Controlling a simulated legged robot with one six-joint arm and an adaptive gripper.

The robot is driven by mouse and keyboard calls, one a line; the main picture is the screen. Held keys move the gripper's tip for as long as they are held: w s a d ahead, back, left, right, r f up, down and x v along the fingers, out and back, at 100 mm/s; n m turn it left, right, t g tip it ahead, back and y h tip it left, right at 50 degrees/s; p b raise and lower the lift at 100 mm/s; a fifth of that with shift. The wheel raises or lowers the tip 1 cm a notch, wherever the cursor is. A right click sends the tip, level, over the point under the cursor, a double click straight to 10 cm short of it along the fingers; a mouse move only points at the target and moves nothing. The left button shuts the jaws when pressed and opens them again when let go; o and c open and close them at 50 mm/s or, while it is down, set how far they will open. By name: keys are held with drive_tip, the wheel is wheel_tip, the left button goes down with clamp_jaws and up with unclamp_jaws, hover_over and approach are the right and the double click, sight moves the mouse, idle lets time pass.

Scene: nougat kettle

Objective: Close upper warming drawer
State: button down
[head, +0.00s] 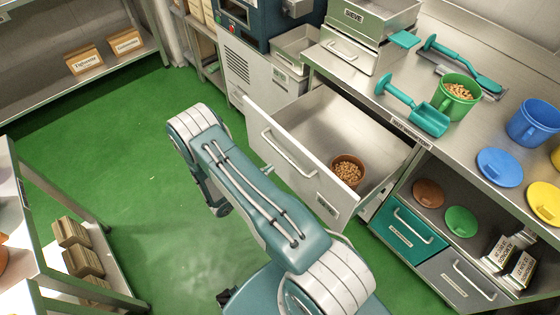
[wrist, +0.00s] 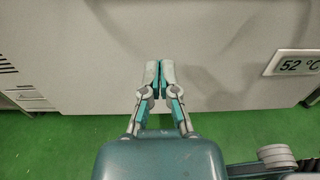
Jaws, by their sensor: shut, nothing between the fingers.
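The upper warming drawer (head: 275,125) is pulled well out from the steel counter, with its pale front panel and bar handle (head: 288,153) facing my arm. A brown bowl of nuts (head: 347,169) stands inside it near the front. In the wrist view, my gripper (wrist: 159,75) is shut and empty, with its fingertips over the lower part of a pale panel (wrist: 215,45) marked "52 °C". I cannot tell whether the tips touch it. In the head view my gripper is mostly hidden behind my arm.
A teal drawer (head: 404,236) and a grey drawer (head: 462,280) sit shut below the counter. A shelf rack (head: 35,225) is at lower left. The green floor (head: 110,140) between is clear.

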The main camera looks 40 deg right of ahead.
sight(281, 161)
drive_tip(key=d, duration=0.5)
drive_tip(key=shift+w+d, duration=0.2)
drive_tip(key=shift+a, duration=0.15)
